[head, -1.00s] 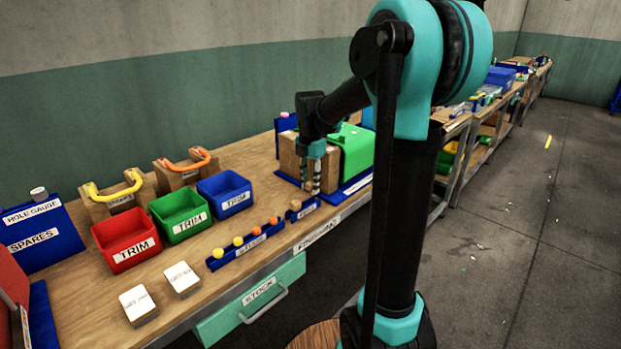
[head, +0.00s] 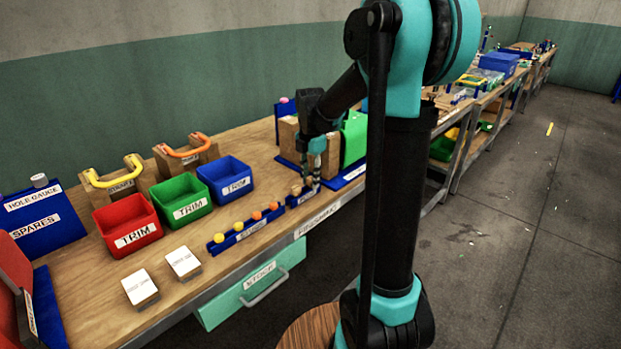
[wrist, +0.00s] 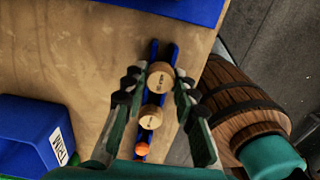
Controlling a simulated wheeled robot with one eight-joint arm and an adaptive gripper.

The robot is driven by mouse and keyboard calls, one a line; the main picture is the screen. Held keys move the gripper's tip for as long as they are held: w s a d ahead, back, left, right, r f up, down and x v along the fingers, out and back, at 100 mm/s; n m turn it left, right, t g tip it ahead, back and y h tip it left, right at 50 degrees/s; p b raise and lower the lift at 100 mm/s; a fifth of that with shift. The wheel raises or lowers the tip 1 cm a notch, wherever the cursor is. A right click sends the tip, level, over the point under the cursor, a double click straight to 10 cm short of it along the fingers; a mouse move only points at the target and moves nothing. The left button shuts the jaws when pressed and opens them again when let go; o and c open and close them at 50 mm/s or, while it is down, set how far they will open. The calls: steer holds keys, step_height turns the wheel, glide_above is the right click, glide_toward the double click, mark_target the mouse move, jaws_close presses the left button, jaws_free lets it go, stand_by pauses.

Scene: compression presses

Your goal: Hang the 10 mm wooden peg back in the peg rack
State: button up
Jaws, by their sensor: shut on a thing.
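In the wrist view my gripper (wrist: 158,80) is shut on a wooden peg (wrist: 161,77), whose round labelled top sits between the fingertips. The label is too small to read surely. Two blue rails of the peg rack (wrist: 153,52) show under and beyond it. A second wooden peg (wrist: 152,114) stands just behind the held one, toward the orange-topped piece. In the head view my gripper (head: 312,182) is low over the small blue peg rack (head: 300,201) at the bench's front edge. The standing peg (head: 296,190) shows left of the fingers. I cannot tell whether the held peg touches the rack.
A blue strip with yellow and orange pieces (head: 217,247) lies left of the rack. The blue trim bin (head: 226,182) stands behind it. A green press (head: 354,138) and wooden block (head: 287,142) stand close behind my gripper. A barrel (wrist: 238,98) is beside the bench.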

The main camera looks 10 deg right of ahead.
steer(key=o, duration=0.9)
step_height(320, 180, up, 12)
steer(key=s+d+f+m+t, duration=0.1)
steer(key=s+f+m, duration=0.6)
steer(key=m, duration=0.1)
steer(key=s+d+f+m+t, duration=0.1)
steer(key=s+f+m, duration=0.6)
steer(key=m, duration=0.1)
steer(key=s+d+f+m+t, duration=0.2)
steer(key=s+f+m, duration=0.5)
steer(key=s+m, duration=0.1)
steer(key=shift+d+f+m, duration=0.1)
steer(key=shift+f+m, duration=0.05)
steer(key=shift+m, duration=0.45)
